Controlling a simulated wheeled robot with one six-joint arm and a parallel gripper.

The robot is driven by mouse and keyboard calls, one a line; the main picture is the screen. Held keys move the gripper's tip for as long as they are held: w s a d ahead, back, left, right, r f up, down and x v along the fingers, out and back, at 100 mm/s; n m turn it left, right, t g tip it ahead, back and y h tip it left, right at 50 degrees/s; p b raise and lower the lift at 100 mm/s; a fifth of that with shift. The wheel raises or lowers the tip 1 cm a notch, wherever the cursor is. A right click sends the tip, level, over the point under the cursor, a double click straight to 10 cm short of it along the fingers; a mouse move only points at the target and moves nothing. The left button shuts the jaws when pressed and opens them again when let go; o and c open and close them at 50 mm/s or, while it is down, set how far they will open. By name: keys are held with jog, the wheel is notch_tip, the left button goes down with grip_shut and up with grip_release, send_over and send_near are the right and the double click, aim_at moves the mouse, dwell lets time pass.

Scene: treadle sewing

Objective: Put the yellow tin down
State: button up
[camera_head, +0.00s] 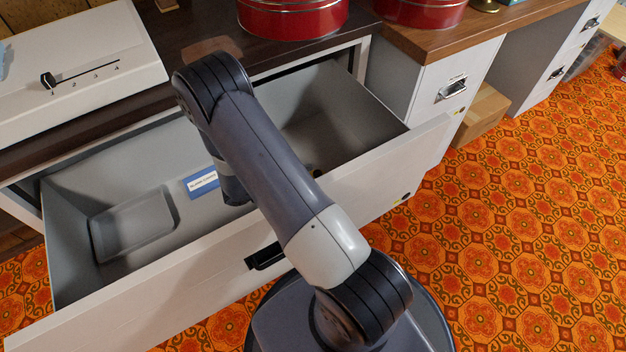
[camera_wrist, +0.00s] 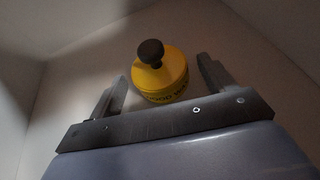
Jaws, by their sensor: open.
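The yellow tin (camera_wrist: 172,72) has a dark knob-like cap and dark lettering on its side. In the wrist view it stands on a pale grey surface, with walls around it. My gripper (camera_wrist: 160,73) is open, with one finger on each side of the tin and a visible gap to each. In the head view my arm reaches into the open grey drawer (camera_head: 330,100) and hides the gripper. A small dark and yellowish bit shows beside the arm there, too little to identify.
Orange patterned floor (camera_head: 540,220) is clear at right.

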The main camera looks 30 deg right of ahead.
jog(key=p+v, duration=0.2)
jog(key=v, duration=0.9)
